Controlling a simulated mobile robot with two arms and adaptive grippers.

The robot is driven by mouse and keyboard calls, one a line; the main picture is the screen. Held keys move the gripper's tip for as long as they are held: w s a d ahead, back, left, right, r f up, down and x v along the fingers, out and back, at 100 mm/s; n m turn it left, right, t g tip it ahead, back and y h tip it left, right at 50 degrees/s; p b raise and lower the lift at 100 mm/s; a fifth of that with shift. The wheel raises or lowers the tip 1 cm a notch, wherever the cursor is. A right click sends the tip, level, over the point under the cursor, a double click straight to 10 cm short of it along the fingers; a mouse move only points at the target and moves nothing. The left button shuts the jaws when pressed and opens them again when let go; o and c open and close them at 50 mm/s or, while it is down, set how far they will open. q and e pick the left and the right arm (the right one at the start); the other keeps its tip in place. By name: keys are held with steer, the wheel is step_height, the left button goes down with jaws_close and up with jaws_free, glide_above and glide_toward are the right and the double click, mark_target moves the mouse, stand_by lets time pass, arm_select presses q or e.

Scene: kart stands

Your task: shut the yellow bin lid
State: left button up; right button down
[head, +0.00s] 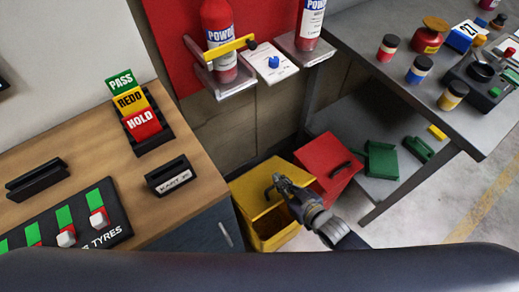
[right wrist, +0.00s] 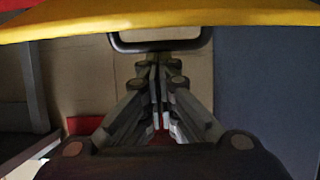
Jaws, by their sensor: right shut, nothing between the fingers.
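The yellow bin (head: 277,241) stands on the floor between the wooden counter and the grey table. Its yellow lid (head: 250,190) is raised at a tilt, and the dark inside shows below it. A black handle (head: 268,191) is on the lid. My right gripper (head: 279,181) is shut and empty, close to the handle; I cannot tell whether they touch. In the right wrist view the lid's edge (right wrist: 160,18) crosses the top. The handle (right wrist: 160,46) hangs just beyond my shut fingertips (right wrist: 158,64). My left gripper is not in view.
A red bin (head: 328,165) with a black handle stands right beside the yellow one. The wooden counter (head: 190,205) with a blue-grey cabinet is close on the left. The grey table (head: 400,100) and its lower shelf with green items (head: 382,160) are on the right.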

steer(key=s+f, duration=0.1)
steer(key=s+d+f+b, duration=0.1)
steer(key=f, duration=0.1)
steer(key=s+d+f+b, duration=0.1)
steer(key=shift+s+d+f, duration=0.2)
steer(key=shift+s+f, duration=0.05)
steer(key=shift+f, duration=0.1)
steer(key=shift+s+d+f+b, duration=0.3)
steer(key=shift+s+f+b, duration=0.1)
steer(key=shift+f, duration=0.2)
